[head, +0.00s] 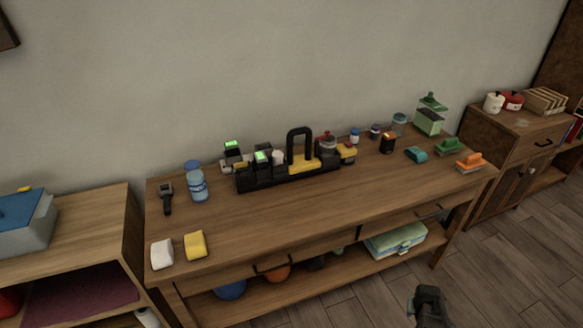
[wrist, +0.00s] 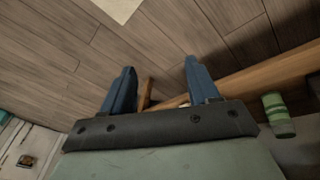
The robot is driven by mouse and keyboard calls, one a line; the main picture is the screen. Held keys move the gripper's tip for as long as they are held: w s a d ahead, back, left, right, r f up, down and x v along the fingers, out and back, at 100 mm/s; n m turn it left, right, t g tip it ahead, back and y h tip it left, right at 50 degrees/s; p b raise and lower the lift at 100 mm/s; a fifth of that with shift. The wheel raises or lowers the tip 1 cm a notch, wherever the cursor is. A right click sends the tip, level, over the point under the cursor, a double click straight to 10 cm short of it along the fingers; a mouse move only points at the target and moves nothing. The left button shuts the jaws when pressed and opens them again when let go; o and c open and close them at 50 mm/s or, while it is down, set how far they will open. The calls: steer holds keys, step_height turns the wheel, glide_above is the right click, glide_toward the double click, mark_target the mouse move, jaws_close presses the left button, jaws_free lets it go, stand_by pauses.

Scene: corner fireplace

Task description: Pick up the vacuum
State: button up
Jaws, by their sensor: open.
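No object in view is clearly a vacuum. A small dark handled tool (head: 167,197) lies at the left end of the wooden table (head: 300,215), left of a blue bottle; it is too small to identify for sure. A black caddy (head: 285,178) with a tall loop handle and several items stands at the table's back middle. My gripper (wrist: 159,82) is open, its two blue fingers apart with nothing held between them. In the head view, a dark part of my arm shows at the bottom right, over the floor and in front of the table.
The blue bottle (head: 197,185), a white sponge (head: 162,253) and a yellow sponge (head: 195,245) stand or lie at the table's left. Brushes, including an orange one (head: 470,162), and jars crowd its right end. The front middle tabletop is clear. A green cylinder (wrist: 278,115) shows in the wrist view.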

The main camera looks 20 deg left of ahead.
steer(key=w+r+n+t, duration=0.1)
steer(key=w+r+t, duration=0.2)
steer(key=w+r, duration=0.55)
steer(key=w+r+t, duration=0.3)
steer(key=w+r, duration=0.3)
steer(key=w, duration=0.5)
steer(key=w+a+r+n+t, duration=0.25)
steer(key=w+r, duration=0.25)
steer(key=r, duration=0.4)
steer(key=w+a+r+n+t, duration=0.1)
steer(key=w+r+t, duration=0.2)
steer(key=w+r, duration=0.45)
steer(key=s+a+r+n+t+y, duration=0.1)
steer(key=a+r+n+t+y, duration=0.15)
steer(key=a+r, duration=0.4)
steer(key=n+g+y, duration=0.7)
steer(key=n+y, duration=0.7)
steer(key=n, duration=0.6)
glide_toward(300, 133)
steer(key=x, duration=1.1)
steer(key=shift+w+a+f, duration=0.1)
steer(key=shift+a+f, duration=0.05)
steer(key=shift+a, duration=0.1)
steer(key=shift+c, duration=0.3)
